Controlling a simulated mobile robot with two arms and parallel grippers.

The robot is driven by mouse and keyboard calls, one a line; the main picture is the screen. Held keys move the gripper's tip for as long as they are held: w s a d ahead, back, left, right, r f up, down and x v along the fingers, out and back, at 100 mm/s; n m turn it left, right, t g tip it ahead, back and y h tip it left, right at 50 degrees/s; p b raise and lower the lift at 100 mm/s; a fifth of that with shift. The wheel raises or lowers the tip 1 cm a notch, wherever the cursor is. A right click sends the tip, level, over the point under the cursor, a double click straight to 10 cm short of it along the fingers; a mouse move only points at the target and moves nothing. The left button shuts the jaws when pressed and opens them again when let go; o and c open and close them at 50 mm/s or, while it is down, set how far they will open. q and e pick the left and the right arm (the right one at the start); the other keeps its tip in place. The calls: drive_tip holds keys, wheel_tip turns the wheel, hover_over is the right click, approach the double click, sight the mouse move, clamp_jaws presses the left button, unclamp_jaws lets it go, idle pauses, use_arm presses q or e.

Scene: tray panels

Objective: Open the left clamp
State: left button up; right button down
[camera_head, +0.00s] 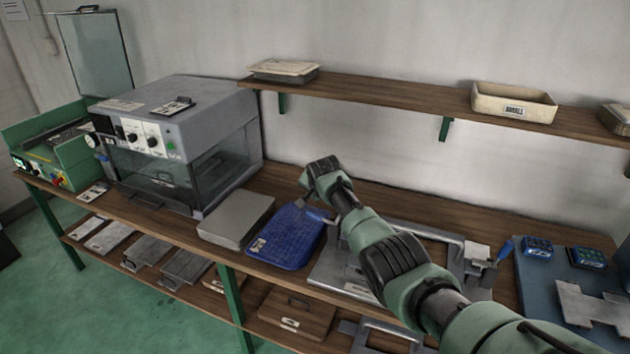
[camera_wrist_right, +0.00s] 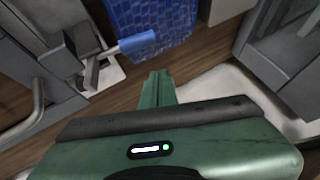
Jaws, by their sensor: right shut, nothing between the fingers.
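The left clamp, with a blue handle (camera_head: 319,214), sits on the left side of the grey metal fixture (camera_head: 325,270). In the right wrist view its handle (camera_wrist_right: 138,42) points toward the blue panel, beside the clamp's metal body (camera_wrist_right: 92,72). My right gripper (camera_wrist_right: 158,76) is shut and empty, with its green fingertips a little apart from the handle in the picture. In the head view my right arm reaches over the fixture and hides part of it and of the clamp. The right clamp (camera_head: 480,262) has a blue handle too. My left gripper is not in view.
A blue textured panel (camera_head: 286,238) and a grey slab (camera_head: 235,220) lie left of the fixture. A grey machine with a glass front (camera_head: 170,125) stands farther left. A wall shelf (camera_head: 400,95) runs above the bench. A blue mat (camera_head: 540,290) lies at right.

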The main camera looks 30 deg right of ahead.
drive_tip(key=v, duration=0.8)
drive_tip(key=shift+w+a+r, duration=0.2)
drive_tip(key=shift+a+r, duration=0.2)
drive_tip(key=shift+a, duration=0.05)
